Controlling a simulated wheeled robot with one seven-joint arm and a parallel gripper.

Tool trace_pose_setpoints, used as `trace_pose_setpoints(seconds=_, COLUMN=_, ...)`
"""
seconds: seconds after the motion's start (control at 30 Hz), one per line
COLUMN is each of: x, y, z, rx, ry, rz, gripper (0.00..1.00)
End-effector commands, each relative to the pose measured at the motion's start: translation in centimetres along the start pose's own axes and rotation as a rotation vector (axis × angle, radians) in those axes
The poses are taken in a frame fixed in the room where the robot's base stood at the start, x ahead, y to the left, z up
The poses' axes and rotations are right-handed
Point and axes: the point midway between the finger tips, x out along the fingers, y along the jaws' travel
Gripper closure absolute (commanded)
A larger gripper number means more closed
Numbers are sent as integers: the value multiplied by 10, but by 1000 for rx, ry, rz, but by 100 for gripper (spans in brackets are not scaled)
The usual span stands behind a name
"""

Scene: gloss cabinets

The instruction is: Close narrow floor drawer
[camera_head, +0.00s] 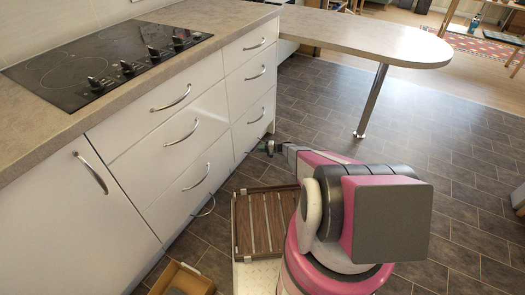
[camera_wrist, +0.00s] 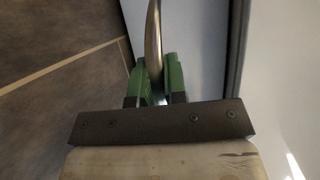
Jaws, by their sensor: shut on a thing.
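The narrow drawer column stands at the right end of the white cabinets in the head view. My gripper (camera_head: 268,147) is low at its foot, beside the floor-level front. In the wrist view, my gripper (camera_wrist: 156,78) has its two green fingers shut on a curved metal handle (camera_wrist: 153,45), one finger on each side. A pale, smooth front (camera_wrist: 195,40) lies behind the handle. The narrow floor drawer itself is mostly hidden in the head view, so I cannot tell how far out it stands.
A wide floor drawer handle (camera_head: 206,206) sits low to the left. A brown slatted thing (camera_head: 242,225) and an open cardboard box (camera_head: 163,279) are on the floor nearby. A counter leg (camera_head: 371,100) stands at the back. The tiled floor (camera_head: 440,150) to the right is clear.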

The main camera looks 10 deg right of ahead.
Motion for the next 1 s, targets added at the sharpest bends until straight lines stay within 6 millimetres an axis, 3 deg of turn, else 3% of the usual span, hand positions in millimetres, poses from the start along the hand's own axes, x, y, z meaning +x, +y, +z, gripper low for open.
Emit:
trace_pose_setpoints(seconds=0.03, x=3, y=0, z=-3, rx=0, ry=5, rz=-1, gripper=78)
trace_pose_setpoints(seconds=0.1, x=3, y=0, z=-3, rx=0, ry=4, rz=-1, gripper=62)
trace_pose_setpoints(seconds=0.47, x=-4, y=0, z=-2, rx=0, ry=3, rz=-1, gripper=62)
trace_pose_setpoints(seconds=1.0, x=-92, y=0, z=-2, rx=0, ry=5, rz=-1, gripper=62)
